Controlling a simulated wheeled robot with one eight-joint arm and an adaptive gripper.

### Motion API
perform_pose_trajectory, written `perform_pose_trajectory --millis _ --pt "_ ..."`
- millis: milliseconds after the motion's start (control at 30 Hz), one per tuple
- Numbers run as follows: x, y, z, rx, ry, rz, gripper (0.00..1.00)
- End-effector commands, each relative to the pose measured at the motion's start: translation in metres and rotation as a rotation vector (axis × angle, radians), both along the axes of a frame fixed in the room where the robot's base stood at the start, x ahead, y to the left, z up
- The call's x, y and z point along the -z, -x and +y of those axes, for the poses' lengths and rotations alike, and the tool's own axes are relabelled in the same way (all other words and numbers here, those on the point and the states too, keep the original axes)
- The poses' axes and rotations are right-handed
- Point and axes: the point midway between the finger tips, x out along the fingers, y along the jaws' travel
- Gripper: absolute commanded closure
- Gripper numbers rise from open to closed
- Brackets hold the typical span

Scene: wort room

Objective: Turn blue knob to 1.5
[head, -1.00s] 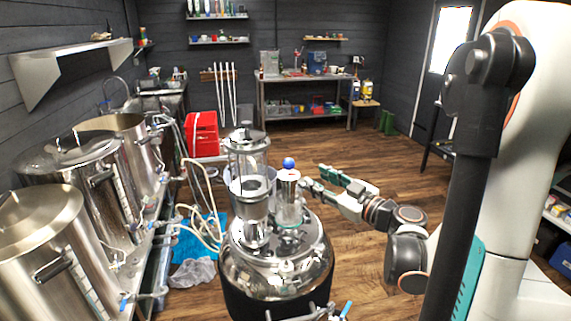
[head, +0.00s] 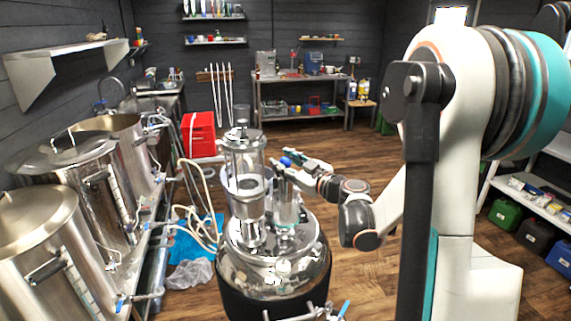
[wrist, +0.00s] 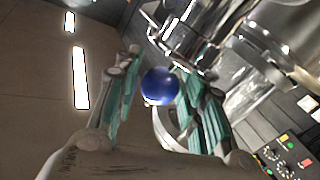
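The blue knob is a round glossy ball (wrist: 159,86), seen in the wrist view between my two fingers. In the head view it shows as a small blue patch (head: 287,161), partly hidden by my fingers, above the right-hand column on the shiny steel vessel (head: 262,268). My gripper (head: 281,163) reaches in from the right at the knob's height. In the wrist view my gripper (wrist: 158,66) is open, with a gap to the left finger. The right finger is very close to the ball; I cannot tell if it touches. No scale marking is readable.
A tall glass cylinder (head: 242,160) stands just left of the knob on the same vessel. Large steel kettles (head: 45,235) and hoses (head: 205,185) fill the left side. A red crate (head: 198,134) stands behind.

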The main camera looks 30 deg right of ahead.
Motion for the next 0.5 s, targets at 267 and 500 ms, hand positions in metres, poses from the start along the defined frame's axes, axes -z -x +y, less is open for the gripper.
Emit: perform_pose_trajectory --millis 267,500 --pt "0.0 0.0003 0.0002 0.0 0.0 0.0 0.88" --pt "0.0 0.0003 -0.0001 -0.004 0.0 0.0 0.96"
